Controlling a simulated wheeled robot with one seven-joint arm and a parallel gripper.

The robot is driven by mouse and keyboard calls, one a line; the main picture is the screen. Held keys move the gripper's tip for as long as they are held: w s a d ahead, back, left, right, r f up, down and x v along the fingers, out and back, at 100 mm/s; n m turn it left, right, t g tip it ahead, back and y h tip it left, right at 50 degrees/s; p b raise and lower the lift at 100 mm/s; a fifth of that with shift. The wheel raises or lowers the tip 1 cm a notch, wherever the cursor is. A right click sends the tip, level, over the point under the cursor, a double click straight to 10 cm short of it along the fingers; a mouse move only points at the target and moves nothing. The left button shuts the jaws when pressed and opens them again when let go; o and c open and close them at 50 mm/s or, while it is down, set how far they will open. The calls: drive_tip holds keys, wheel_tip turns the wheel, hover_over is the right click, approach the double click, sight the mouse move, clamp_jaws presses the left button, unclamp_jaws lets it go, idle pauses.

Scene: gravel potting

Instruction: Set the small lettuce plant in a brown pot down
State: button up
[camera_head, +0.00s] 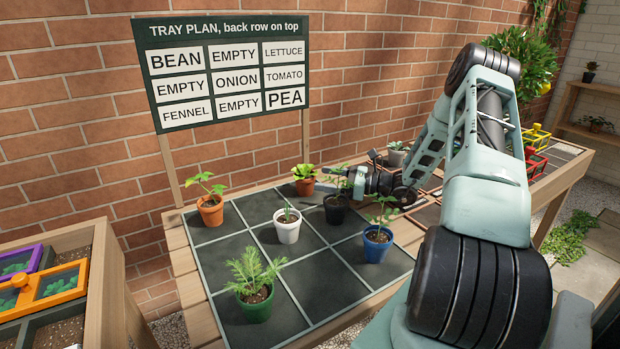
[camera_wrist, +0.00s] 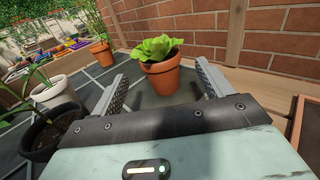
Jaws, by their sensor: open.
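The small lettuce plant (camera_head: 304,172) has bright green leaves and an orange-brown pot. It stands upright in the back right cell of the gridded tray (camera_head: 222,255). In the wrist view the lettuce pot (camera_wrist: 161,77) rests on the dark tray surface. My gripper (camera_head: 332,183) is open and empty, reaching in low from the right of the lettuce. In the wrist view its two fingers (camera_wrist: 160,82) are spread wide, with the pot ahead between their tips and gaps on both sides. The sign (camera_head: 231,72) shows LETTUCE at the back right.
A black pot (camera_head: 337,212) stands just in front of my gripper, close to it. A white pot (camera_head: 287,233), a blue pot (camera_head: 377,248), a green pot (camera_head: 256,308) and an orange pot (camera_head: 210,213) occupy other cells. A brick wall (camera_head: 355,85) rises behind.

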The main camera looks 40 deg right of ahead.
drive_tip(key=shift+v, duration=1.8)
